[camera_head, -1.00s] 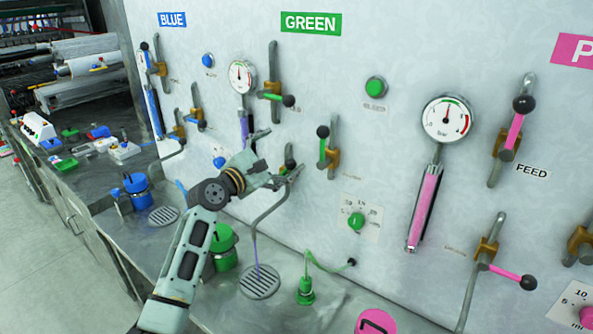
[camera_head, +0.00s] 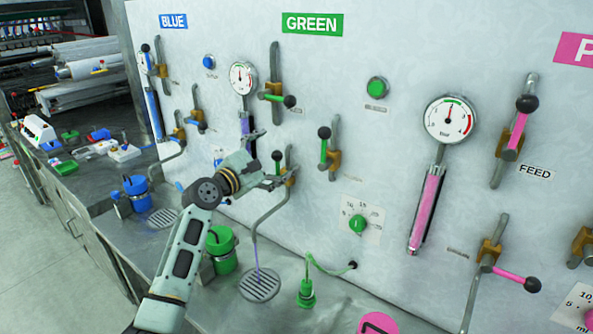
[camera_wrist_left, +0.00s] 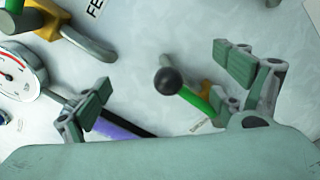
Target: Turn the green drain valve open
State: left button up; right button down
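The fingers partly cover the valve in the head view. My right gripper is in neither view.
Another green-lever valve (camera_head: 334,158) is close on the right, and one with a sideways lever (camera_head: 272,97) is above. A green can (camera_head: 221,250), a round grate (camera_head: 259,285) and a green plug (camera_head: 306,292) are below on the steel bench.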

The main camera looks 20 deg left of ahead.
pick_arm(q)
jog(key=shift+a+f, duration=0.1)
jog(key=shift+f, duration=0.35)
jog(key=shift+s+p, duration=0.3)
jog(key=shift+p, duration=0.05)
jog(key=p+v, duration=0.3)
jog(key=v, duration=0.5)
jog(key=shift+s, duration=0.2)
jog(key=shift+r, duration=0.15)
